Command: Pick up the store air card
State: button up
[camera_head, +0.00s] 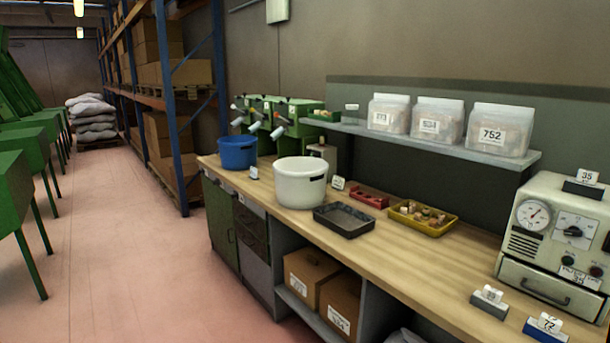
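Several small white cards show in the head view, and I cannot tell which is the store air card. One card (588,176) reading 35 is in a dark holder on top of the cream oven. One card (492,293) is in a grey holder at the bench front, its print too small to read. One card (549,322) reading about 72 is in a blue holder beside it. Small cards stand by the blue bucket (254,173) and by the white bucket (338,183). Another small card (351,107) is on the wall shelf. My gripper is not in view.
The wooden bench (408,267) carries a blue bucket (237,153), white bucket (299,184), dark tray (344,232), red rack (369,204), yellow tray (452,231) of corks and cream oven (518,250). A shelf (440,147) with clear bags overhangs it. The pink floor (130,250) is open at left.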

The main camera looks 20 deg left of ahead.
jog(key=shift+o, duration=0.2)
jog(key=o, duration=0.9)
